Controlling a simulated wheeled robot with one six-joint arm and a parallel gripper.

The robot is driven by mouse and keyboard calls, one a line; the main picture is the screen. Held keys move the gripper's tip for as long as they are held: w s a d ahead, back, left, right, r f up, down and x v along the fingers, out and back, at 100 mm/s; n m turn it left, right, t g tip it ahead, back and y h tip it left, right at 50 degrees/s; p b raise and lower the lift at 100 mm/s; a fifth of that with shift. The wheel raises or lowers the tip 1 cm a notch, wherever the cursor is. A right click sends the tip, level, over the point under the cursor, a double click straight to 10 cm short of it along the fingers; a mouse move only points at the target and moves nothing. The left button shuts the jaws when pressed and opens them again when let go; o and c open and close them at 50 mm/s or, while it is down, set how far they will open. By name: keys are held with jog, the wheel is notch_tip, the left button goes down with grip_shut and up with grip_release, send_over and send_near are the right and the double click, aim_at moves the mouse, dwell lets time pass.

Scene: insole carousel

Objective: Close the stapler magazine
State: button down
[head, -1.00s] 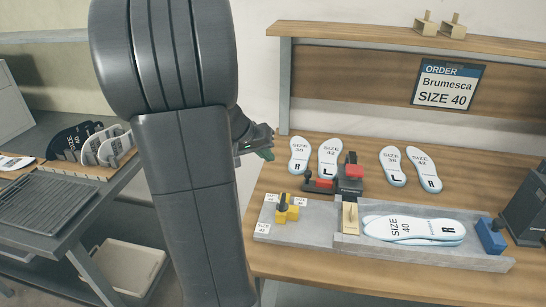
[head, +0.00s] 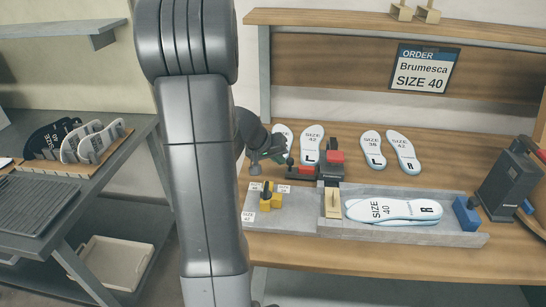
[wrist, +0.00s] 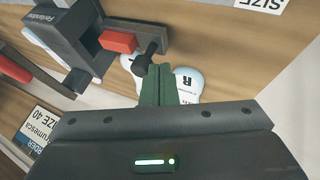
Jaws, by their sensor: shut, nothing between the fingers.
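The stapler (head: 333,172) is a black body with red parts, standing at the back of the grey fixture on the bench. Its magazine (head: 306,171), a dark slide with a red block and a black knob at its outer end, juts out to the left of the body. In the wrist view the stapler body (wrist: 65,32) is at upper left, with the red block (wrist: 118,41) and black knob (wrist: 151,44) beside it. My gripper (head: 272,157) is shut and empty, left of the knob. Its green fingertips (wrist: 157,72) appear just below the knob in the wrist view; contact cannot be told.
The grey fixture (head: 290,225) holds a yellow block (head: 270,201), stacked size 40 insoles (head: 390,210) and a blue block (head: 466,214). Several loose insoles (head: 403,151) lie behind. A black machine (head: 508,180) stands at right. An insole rack (head: 80,145) is on the left table.

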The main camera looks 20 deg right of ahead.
jog(key=b, duration=0.3)
send_over(304, 175)
dwell(0.3)
dwell(0.4)
